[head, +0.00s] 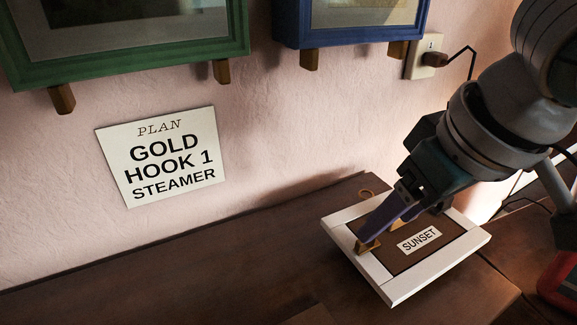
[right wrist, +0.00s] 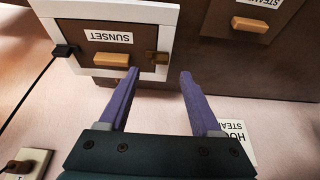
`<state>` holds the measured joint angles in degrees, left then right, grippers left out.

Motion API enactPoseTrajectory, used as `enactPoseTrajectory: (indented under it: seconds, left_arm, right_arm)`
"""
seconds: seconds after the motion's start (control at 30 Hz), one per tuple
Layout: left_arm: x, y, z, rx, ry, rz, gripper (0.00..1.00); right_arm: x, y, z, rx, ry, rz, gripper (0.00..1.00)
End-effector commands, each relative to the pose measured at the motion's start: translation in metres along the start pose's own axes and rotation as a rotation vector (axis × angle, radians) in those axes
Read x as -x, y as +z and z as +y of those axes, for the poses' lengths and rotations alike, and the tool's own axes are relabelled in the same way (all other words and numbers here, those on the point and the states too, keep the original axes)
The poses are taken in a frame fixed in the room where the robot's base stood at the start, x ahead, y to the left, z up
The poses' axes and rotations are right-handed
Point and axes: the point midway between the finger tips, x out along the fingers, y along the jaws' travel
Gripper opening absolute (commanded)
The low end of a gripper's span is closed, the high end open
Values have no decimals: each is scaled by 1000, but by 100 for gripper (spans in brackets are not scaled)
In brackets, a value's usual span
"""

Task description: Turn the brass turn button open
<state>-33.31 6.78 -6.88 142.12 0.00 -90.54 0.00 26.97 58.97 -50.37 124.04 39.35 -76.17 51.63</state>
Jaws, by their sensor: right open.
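A small brass turn button (head: 370,247) sits at the left edge of the brown panel (head: 437,254), where it meets the white frame (head: 391,288). In the right wrist view the brass turn button (right wrist: 157,57) appears to lie across the seam between panel and frame. My right gripper (head: 364,236) is open, its fingertips close to the button. In the right wrist view the button shows just beyond the gap between the purple fingers (right wrist: 160,76); contact cannot be told. My left gripper is not in view.
The panel carries a SUNSET label (head: 419,240), a wooden block (right wrist: 110,59) and a black fitting (right wrist: 65,50) on its opposite side. A green frame (head: 130,68) and a blue frame (head: 350,36) hang above. A PLAN card (head: 160,160) is on the wall. The brown surface left is clear.

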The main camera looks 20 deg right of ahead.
Motion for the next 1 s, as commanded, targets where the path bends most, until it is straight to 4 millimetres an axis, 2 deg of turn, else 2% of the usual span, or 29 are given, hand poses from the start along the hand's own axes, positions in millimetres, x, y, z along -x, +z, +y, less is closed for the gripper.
enactPoseTrajectory:
  seconds: [0.03, 0.1, 0.3, 0.67, 1.0]
  left_arm:
    - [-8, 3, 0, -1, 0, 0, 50]
    - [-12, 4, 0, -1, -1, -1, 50]
    - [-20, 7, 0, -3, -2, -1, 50]
    - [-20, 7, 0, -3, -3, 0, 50]
    - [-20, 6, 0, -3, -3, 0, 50]
  right_arm:
    - [-14, 2, 0, -1, 0, -1, 65]
    - [-27, 1, 0, -2, 0, -1, 65]
    - [-52, 0, -1, 0, -1, 1, 65]
    - [-58, 0, 0, 2, 0, 1, 65]
    - [-57, 0, 0, 2, 0, 1, 28]
